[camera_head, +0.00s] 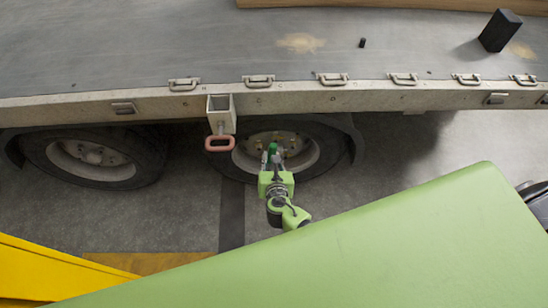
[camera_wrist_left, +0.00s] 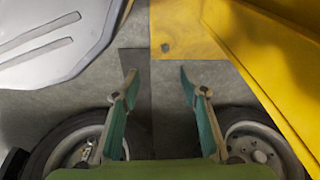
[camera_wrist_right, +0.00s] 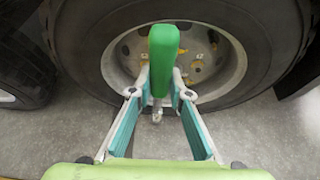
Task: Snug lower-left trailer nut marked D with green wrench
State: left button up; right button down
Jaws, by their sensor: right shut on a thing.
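The green wrench (camera_wrist_right: 163,58) stands between the fingers of my right gripper (camera_wrist_right: 161,84), which is shut on it. In the head view my right gripper (camera_head: 272,160) is in front of the right trailer wheel (camera_head: 329,148), with a bit of the green wrench (camera_head: 272,149) showing. The wheel's hub has several nuts with yellow marks (camera_wrist_right: 198,57); the letters are too small to read. The wrench and gripper hide part of the hub, so I cannot tell whether the wrench touches a nut. My left gripper (camera_wrist_left: 158,84) is open and empty.
The trailer deck (camera_head: 160,60) overhangs the wheels. A bracket with a red handle (camera_head: 220,143) hangs beside the right wheel. A second wheel (camera_head: 92,157) stands to the left. A yellow structure (camera_wrist_left: 250,50) is near my left gripper. Grey floor lies between.

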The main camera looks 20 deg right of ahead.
jog(key=shift+r, duration=0.1)
pick_arm(q)
jog(key=r, duration=0.1)
jog(key=w+r, duration=0.1)
jog(key=r+b, duration=0.1)
jog(key=shift+w+d+r, duration=0.1)
jog(key=shift+w, duration=0.15)
pick_arm(e)
jog(key=d, duration=0.2)
jog(key=d+m+y, duration=0.1)
jog(key=shift+s+f, duration=0.3)
jog(key=shift+s, duration=0.1)
pick_arm(q)
jog(key=shift+s, duration=0.15)
pick_arm(e)
jog(key=shift+d, duration=0.1)
